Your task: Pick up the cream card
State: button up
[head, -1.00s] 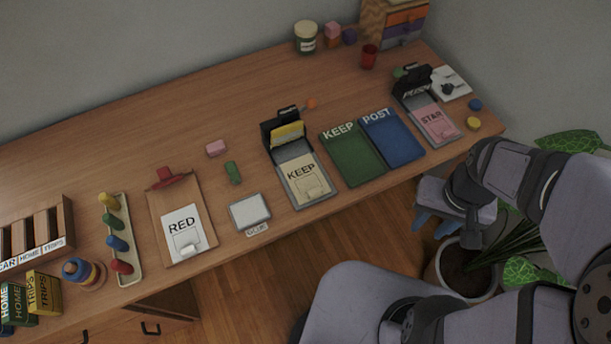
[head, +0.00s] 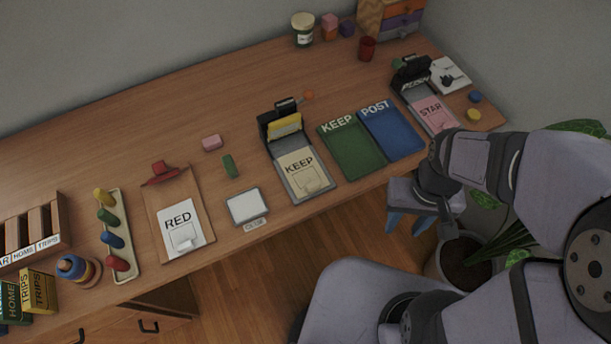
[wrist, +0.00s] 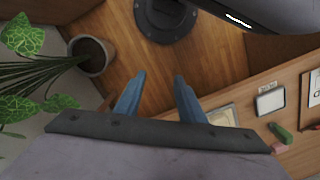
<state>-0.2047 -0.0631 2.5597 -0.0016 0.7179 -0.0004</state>
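The cream card (head: 298,161), printed KEEP, lies in a grey tray (head: 328,185) with a black holder at its back, near the desk's front edge. The card has a pale tab on its lower part. My gripper (head: 407,226) is off the front edge of the desk, to the right of the card and apart from it. In the wrist view, its two blue fingers (wrist: 157,88) are spread with nothing between them. The gripper is open. Part of the tray with the card (wrist: 224,114) shows beyond the right finger in the wrist view, mostly hidden by the gripper.
A green KEEP tray (head: 350,152) and a blue POST tray (head: 391,134) lie right of the card. A pink STAR card (head: 432,113) is farther right. A white-screened pad (head: 246,205) lies left. A potted plant (wrist: 92,55) stands on the floor beside the desk.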

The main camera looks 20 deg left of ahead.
jog(key=w+a+f+n+b, duration=0.1)
jog(key=a+f, duration=0.1)
jog(key=a, duration=0.4)
jog(key=w+a+f+b, duration=0.1)
jog(key=w+a+f, duration=0.1)
jog(key=a, duration=0.4)
jog(key=w+a+f+n+b, duration=0.1)
jog(key=a+f+b, duration=0.1)
jog(key=a+f, duration=0.2)
jog(key=shift+w+a+f+n+h, duration=0.1)
jog(key=shift+w+a+n+h, duration=0.1)
jog(key=shift+a, duration=0.6)
jog(key=shift+w+a+f+n+h, duration=0.1)
jog(key=shift+w+a, duration=0.1)
jog(key=shift+a, duration=0.6)
jog(key=w+a+r+m, duration=0.1)
jog(key=m, duration=0.3)
jog(key=w+a+r+m, duration=0.1)
jog(key=w+m, duration=0.1)
jog(key=m, duration=0.3)
jog(key=w+a+r+m, duration=0.1)
jog(key=a+r+m, duration=0.1)
jog(key=m, duration=0.3)
jog(key=shift+w+t+y, duration=0.35)
jog(key=shift+t+y, duration=0.05)
